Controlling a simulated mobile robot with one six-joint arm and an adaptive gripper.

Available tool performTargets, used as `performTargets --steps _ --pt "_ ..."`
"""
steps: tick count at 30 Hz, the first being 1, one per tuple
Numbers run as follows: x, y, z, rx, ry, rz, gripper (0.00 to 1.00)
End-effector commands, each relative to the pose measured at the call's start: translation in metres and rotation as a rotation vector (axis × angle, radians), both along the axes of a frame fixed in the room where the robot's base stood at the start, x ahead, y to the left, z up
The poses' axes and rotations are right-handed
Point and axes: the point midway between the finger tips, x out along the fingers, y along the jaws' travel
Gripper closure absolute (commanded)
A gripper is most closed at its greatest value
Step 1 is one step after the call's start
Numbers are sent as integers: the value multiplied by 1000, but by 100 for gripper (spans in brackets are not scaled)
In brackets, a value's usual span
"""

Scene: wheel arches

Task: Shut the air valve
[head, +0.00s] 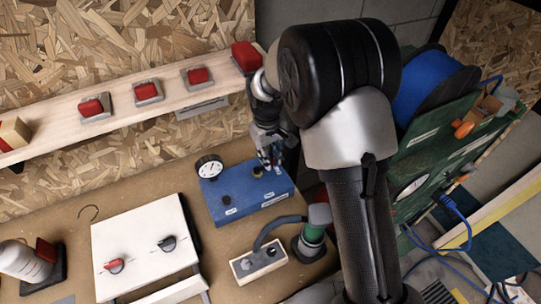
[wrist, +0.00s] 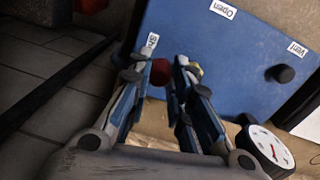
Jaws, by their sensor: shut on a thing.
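The blue valve box (head: 238,207) lies on the workbench, with a round white gauge (head: 209,168) at its left back corner. It also fills the top of the wrist view (wrist: 235,55), where labels reading "Open", "Shut" and "Vent" show. My gripper (head: 270,157) is over the right back part of the box. In the wrist view its fingers (wrist: 166,70) are shut around the red air valve handle (wrist: 160,73), which is partly hidden. A small yellow part shows beside the right finger. How the handle is turned is hard to tell.
A black vent knob (wrist: 280,73) stands on the same box. A white panel (head: 142,245) with two knobs is left. A shelf with red switches (head: 146,91) runs behind; a green cart (head: 425,160) stands right.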

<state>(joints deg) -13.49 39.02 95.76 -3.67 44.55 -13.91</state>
Motion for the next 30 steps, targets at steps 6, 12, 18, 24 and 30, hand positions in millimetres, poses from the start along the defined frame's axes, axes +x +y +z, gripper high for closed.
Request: performTargets --steps 6,12,18,24,30 --pt "2 1 0 1 -2 41 100" --pt "2 1 0 0 -2 47 100" --pt "3 1 0 1 -3 46 80" --pt "2 1 0 1 -2 45 67" --pt "2 1 0 0 -1 45 59"
